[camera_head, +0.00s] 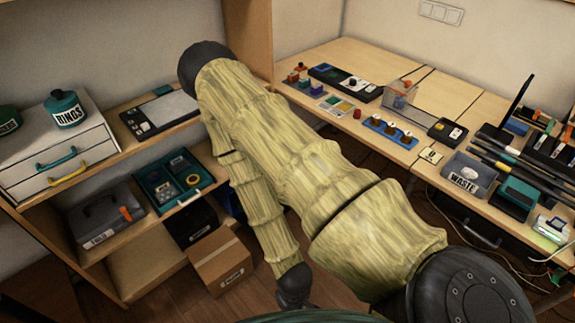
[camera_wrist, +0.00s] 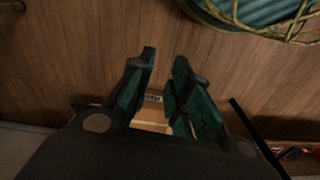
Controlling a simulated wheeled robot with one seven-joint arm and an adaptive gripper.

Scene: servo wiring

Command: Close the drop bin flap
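No bin with a clearly readable flap shows, and I cannot tell which thing is the drop bin. A teal box with a dark top (camera_head: 515,198) stands on the right bench, beside a grey open bin marked WASTE (camera_head: 468,178). A small clear box (camera_head: 400,95) stands farther back on the same bench. My gripper (camera_wrist: 166,60) shows in the wrist view with its two teal-and-dark fingers apart and nothing between them. It hangs low over the wooden floor, well away from the bench. In the head view only my dark wrist shows, near the bottom edge.
A cardboard box (camera_head: 220,262) is on the floor near my wrist; it also shows between my fingers in the wrist view (camera_wrist: 152,115). Left shelves hold a drawer unit (camera_head: 60,150), a teal tray (camera_head: 172,180) and a grey case (camera_head: 103,218). Cables (camera_head: 480,240) hang at the right bench.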

